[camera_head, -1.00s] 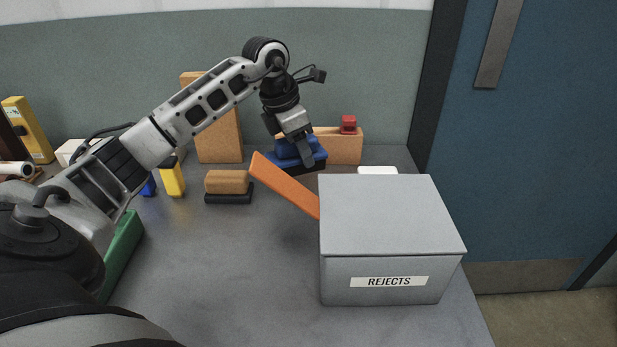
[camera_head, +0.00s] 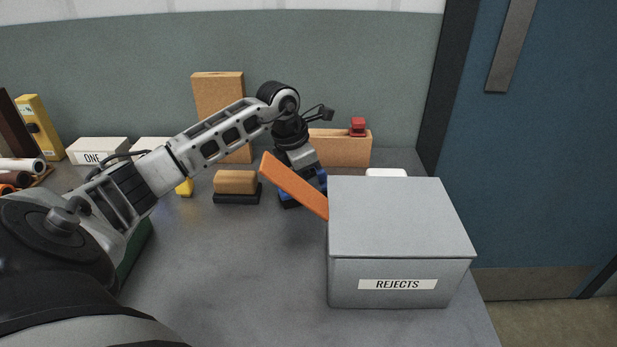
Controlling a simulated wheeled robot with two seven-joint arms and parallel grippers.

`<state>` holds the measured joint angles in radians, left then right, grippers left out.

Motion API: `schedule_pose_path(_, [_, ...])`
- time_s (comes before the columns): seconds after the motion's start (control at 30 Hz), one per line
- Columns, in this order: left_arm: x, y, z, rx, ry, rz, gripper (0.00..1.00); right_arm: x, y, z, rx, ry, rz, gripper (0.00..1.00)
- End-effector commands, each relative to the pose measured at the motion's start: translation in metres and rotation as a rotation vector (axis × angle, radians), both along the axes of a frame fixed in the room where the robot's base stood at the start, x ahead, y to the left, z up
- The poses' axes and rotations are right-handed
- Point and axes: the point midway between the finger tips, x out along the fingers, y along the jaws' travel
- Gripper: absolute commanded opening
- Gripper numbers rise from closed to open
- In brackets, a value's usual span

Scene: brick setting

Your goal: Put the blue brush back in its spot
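The blue brush (camera_head: 321,182) has a blue top and a black underside. It is low at the table, just right of a brush with a tan block and black base (camera_head: 236,187). My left gripper (camera_head: 309,173) points down at the blue brush and appears shut on it. The leaning orange board hides its fingertips and much of the brush, so I cannot tell whether the brush touches the table. My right gripper is not in view.
The orange board (camera_head: 293,186) leans on the grey REJECTS box (camera_head: 400,225). Behind stand a tall tan block (camera_head: 215,95) and a long tan block (camera_head: 345,150) with a red item (camera_head: 357,126) on top. The front middle of the table is clear.

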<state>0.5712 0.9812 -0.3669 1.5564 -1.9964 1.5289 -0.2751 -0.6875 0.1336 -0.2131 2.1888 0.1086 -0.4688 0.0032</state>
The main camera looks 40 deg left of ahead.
Motion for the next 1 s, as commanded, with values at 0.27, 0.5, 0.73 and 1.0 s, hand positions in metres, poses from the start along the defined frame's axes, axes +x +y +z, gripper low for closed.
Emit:
schedule_pose_path(0.27, [0.000,0.000,0.001,0.000,0.000,0.000,0.70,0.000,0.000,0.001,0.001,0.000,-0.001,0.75])
schedule_pose_path(0.5, [-0.005,0.004,0.025,0.003,-0.003,0.000,0.70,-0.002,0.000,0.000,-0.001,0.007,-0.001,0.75])
schedule_pose_path(0.73, [-0.018,0.011,0.074,0.003,-0.005,0.001,0.70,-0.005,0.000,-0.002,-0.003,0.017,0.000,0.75])
schedule_pose_path(1.0, [-0.030,0.016,0.111,0.001,0.000,0.000,0.70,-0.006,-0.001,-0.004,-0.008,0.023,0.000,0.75])
